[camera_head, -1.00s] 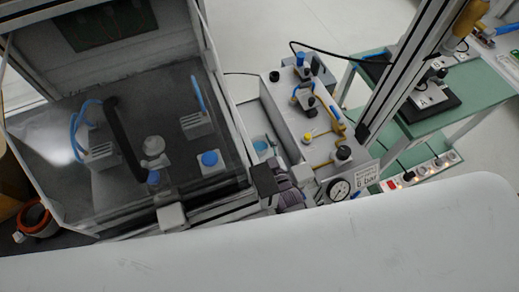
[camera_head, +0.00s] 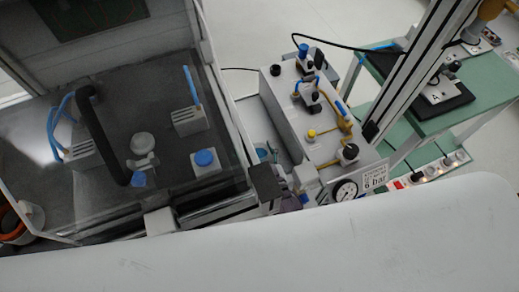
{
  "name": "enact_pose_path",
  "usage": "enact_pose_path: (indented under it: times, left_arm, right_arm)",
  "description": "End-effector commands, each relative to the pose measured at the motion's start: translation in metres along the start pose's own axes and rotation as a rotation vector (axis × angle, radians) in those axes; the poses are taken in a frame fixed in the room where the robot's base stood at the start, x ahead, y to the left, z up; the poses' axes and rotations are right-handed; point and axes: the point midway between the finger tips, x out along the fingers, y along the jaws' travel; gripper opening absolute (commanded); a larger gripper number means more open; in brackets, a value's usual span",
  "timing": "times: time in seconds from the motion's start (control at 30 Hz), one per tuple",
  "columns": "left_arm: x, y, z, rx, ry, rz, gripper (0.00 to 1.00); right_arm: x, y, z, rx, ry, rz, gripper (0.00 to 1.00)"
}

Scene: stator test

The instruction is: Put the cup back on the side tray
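My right gripper (camera_head: 290,203) seems to be the small, partly hidden purple-grey piece just above the white edge of my body, below the light-blue thing. Its fingers cannot be made out, so I cannot tell whether it is open or holds anything. My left gripper is not in view.
The clear-fronted enclosure (camera_head: 110,195) fills the left, with a blue-capped block (camera_head: 205,160) inside. The valve box (camera_head: 285,110) and pressure gauge (camera_head: 345,191) stand close on the right. A green table (camera_head: 480,105) and power strip (camera_head: 440,166) are farther right.

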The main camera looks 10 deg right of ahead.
Motion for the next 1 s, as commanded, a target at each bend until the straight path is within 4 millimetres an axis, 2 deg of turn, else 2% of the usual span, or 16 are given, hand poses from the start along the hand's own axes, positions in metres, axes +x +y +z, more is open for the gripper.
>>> enact_pose_path:
  times: [0.07, 0.33, 0.43, 0.8, 1.0]
  left_arm:
    - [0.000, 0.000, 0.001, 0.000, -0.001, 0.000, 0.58]
    - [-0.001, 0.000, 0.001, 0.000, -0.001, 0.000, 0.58]
    - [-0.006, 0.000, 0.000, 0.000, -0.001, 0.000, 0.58]
    - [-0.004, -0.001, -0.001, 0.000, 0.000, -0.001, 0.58]
    - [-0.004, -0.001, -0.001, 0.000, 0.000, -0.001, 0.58]
  right_arm:
    - [0.000, 0.000, 0.000, 0.000, 0.000, 0.000, 0.82]
    - [0.000, 0.000, -0.001, 0.000, 0.000, 0.000, 0.82]
    - [0.000, 0.000, -0.007, 0.000, 0.001, 0.000, 0.82]
    - [-0.059, 0.000, -0.003, 0.000, -0.002, 0.000, 0.82]
    - [-0.074, 0.000, -0.004, 0.000, 0.000, 0.000, 0.82]
